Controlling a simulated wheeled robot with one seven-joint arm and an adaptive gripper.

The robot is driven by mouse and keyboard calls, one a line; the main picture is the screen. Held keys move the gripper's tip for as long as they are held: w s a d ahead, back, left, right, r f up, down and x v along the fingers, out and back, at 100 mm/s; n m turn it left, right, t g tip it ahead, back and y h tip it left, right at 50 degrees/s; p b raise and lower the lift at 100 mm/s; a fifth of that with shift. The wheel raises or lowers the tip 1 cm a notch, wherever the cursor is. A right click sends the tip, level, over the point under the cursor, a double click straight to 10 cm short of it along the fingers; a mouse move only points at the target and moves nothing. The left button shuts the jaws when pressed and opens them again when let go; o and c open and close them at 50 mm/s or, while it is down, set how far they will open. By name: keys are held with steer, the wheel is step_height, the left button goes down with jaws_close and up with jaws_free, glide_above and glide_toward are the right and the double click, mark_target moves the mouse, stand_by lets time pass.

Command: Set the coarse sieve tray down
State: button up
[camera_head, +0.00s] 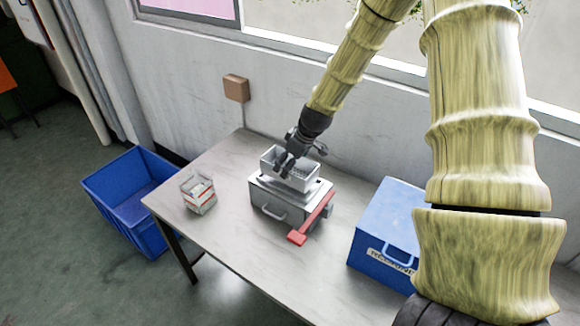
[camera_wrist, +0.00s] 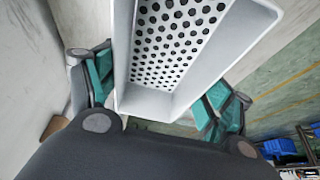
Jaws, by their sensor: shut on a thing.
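The coarse sieve tray is a light grey rectangular tray (camera_head: 304,183) with a perforated floor. In the head view it is at the top of a grey metal box-like machine (camera_head: 262,197); I cannot tell whether it touches the machine. In the wrist view the tray (camera_wrist: 145,103) fills the upper middle, with round holes in its floor. My gripper (camera_head: 288,164) is shut on the tray, and in the wrist view its teal-padded fingers (camera_wrist: 158,95) lie on either side of it. The tray's underside is hidden.
The machine has a red lever (camera_head: 312,220) at its right front. A small clear container (camera_head: 198,196) stands to the left on the table (camera_head: 236,250). A blue case (camera_head: 378,235) stands to the right. A blue open crate (camera_head: 122,205) is on the floor at left. A wall runs behind.

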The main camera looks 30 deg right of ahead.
steer(key=shift+w+d+r, duration=0.15)
steer(key=shift+w+d, duration=0.1)
steer(key=shift+w, duration=0.1)
steer(key=shift+a+f+p, duration=0.1)
steer(key=shift+f+p, duration=0.75)
steer(key=shift+f, duration=1)
steer(key=shift+f, duration=0.2)
steer(key=o, duration=1.1)
steer(key=shift+o, duration=0.2)
steer(key=shift+s+r, duration=0.1)
steer(key=b+v, duration=0.2)
steer(key=v, duration=1)
steer(key=shift+b, duration=0.3)
steer(key=shift+r, duration=0.1)
